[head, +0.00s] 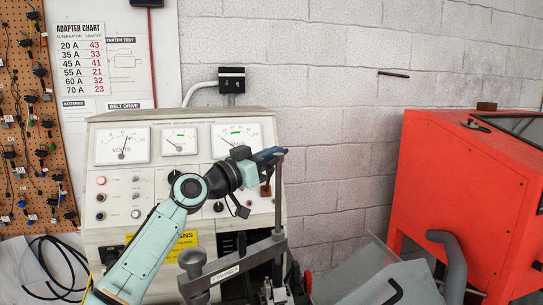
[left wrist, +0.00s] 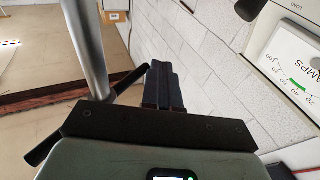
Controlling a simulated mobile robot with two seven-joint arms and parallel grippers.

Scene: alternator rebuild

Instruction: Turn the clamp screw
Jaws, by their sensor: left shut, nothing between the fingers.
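My left gripper (head: 270,154) is shut and empty in front of the tester's right side in the head view. Its dark fingers lie together in the left wrist view (left wrist: 162,70). A grey upright rod (head: 279,195), which looks like the clamp screw, rises from the clamp's arm (head: 235,264) just beside the gripper. In the left wrist view the rod (left wrist: 86,45) stands left of the fingers, with a dark crossbar (left wrist: 130,80) near its end. Part of the crossbar is hidden by the gripper body. I cannot tell whether the fingers touch it. My right gripper is not in view.
The tester (head: 150,190) with dial gauges stands close behind the left gripper. A red cabinet (head: 460,190) with a grey hose (head: 452,262) stands at right. A grey sloped panel (head: 375,280) lies between them. Open room shows before the block wall (head: 335,170).

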